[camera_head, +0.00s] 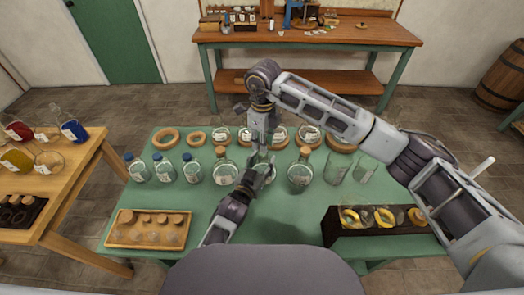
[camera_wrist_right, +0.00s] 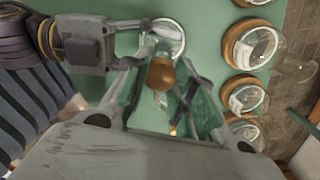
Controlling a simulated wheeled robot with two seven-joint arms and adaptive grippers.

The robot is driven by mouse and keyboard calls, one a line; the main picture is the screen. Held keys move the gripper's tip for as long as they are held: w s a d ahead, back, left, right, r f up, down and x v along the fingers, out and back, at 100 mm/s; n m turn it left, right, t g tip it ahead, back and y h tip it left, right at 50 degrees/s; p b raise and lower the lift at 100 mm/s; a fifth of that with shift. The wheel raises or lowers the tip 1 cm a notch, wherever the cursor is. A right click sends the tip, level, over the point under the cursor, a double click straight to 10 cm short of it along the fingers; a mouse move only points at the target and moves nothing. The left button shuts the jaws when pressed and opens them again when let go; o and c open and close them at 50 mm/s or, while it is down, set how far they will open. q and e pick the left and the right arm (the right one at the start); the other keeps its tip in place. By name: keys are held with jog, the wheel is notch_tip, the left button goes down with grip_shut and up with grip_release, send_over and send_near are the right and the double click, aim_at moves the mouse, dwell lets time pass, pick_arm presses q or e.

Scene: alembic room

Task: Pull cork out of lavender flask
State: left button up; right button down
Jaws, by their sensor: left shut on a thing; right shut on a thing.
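A clear glass flask (camera_head: 263,181) stands or hangs at the middle of the green table, partly hidden by my grippers. My left gripper (camera_head: 262,174) is shut on its glass from the front left. My right gripper (camera_head: 262,149) comes down from above and is shut around a brown cork (camera_wrist_right: 160,74). The flask's round glass (camera_wrist_right: 165,38) shows beside the cork in the right wrist view. I cannot tell whether the cork still sits in the neck. No lavender colour or readable label shows.
Several flasks stand left and right, including a brown-stoppered one (camera_head: 300,174) close on the right. Ringed round glassware lines the back. A cork tray (camera_head: 117,232) lies front left, and a dark rack (camera_head: 330,227) front right. The table's front middle (camera_head: 285,232) is clear.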

pick_arm(q)
jog(key=shift+s+f, duration=0.15)
jog(key=shift+f, duration=0.45)
pick_arm(e)
jog(key=shift+r, duration=0.75)
pick_arm(q)
jog(key=o, duration=0.8)
jog(key=shift+o, duration=1)
jog(key=shift+r, duration=0.25)
jog(key=shift+a+r, duration=0.1)
jog(key=v, duration=1.1)
jog(key=shift+s, duration=0.3)
